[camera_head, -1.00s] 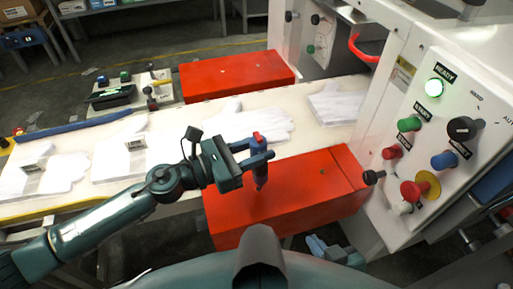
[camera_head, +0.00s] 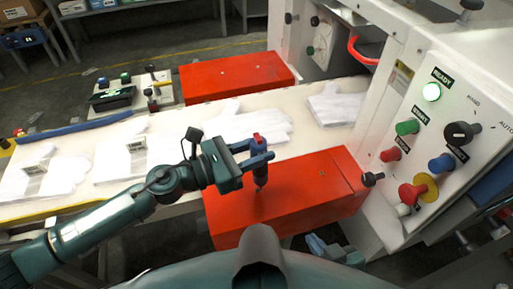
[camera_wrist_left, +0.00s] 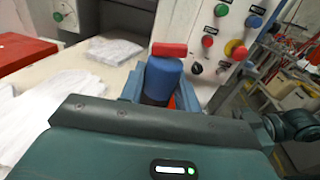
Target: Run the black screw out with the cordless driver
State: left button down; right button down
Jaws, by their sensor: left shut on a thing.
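The cordless driver (camera_head: 261,172), blue with a red top end, is held upright in my left gripper (camera_head: 262,152). Its lower tip points down at the top of the near red box (camera_head: 300,195); I cannot tell whether it touches. In the left wrist view the blue driver (camera_wrist_left: 164,80) stands between the fingers, its red end at the top. A small dark spot shows on the red box to the right of the driver; I cannot tell whether it is a screw. The black screw cannot be made out.
A pale conveyor belt (camera_head: 204,128) with several white gloves runs behind the red box. A second red box (camera_head: 236,78) stands on its far side. A white machine with a button panel (camera_head: 448,135) and green lit lamp stands close on the right.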

aim_at(256, 137)
pick_arm(q)
jog(key=shift+r+p, duration=2.2)
jog(key=shift+r, duration=0.6)
